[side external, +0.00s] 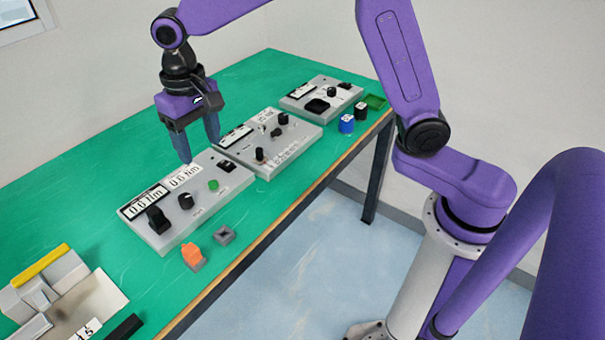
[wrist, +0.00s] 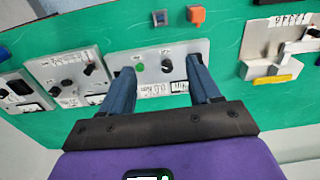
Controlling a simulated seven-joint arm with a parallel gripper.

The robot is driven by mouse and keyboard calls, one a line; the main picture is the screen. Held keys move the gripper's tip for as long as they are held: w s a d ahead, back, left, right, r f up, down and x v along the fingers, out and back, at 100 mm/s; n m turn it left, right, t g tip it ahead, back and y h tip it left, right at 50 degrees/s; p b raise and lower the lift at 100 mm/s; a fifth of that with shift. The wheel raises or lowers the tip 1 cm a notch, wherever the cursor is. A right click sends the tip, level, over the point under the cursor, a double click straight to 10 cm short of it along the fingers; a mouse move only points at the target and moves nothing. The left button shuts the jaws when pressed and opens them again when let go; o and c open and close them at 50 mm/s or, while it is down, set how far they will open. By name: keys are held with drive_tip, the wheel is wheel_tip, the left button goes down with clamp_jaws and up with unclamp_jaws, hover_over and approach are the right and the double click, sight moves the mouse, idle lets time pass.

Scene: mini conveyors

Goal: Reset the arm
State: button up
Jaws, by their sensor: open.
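My gripper (side external: 200,150) is open and empty, pointing down above the far edge of the near grey control panel (side external: 217,200). Its two blue fingers (wrist: 160,66) stand wide apart in the wrist view, with that panel (wrist: 152,55) between and beyond them. The panel carries "0.6 Nm" labels, a black knob (side external: 158,220), a green button (side external: 213,185) and a black switch (side external: 227,166). I cannot tell the exact height of the fingertips over the panel.
Two more panels (side external: 245,138) (side external: 312,86) line the green table (side external: 110,150). Blue (side external: 347,124) and black (side external: 361,110) pieces stand near its edge. An orange piece (side external: 191,254), grey block (side external: 223,235) and yellow-topped fixture (side external: 42,268) are nearer. The table's left side is clear.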

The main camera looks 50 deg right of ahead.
drive_tip(key=s+d+f+n, duration=0.1)
drive_tip(key=s+d+n, duration=0.5)
drive_tip(key=s, duration=0.8)
drive_tip(key=s+d+n, duration=0.6)
drive_tip(key=s+d, duration=0.4)
drive_tip(key=s, duration=0.4)
drive_tip(key=shift+s+d+f, duration=0.35)
drive_tip(key=shift+s+d, duration=0.05)
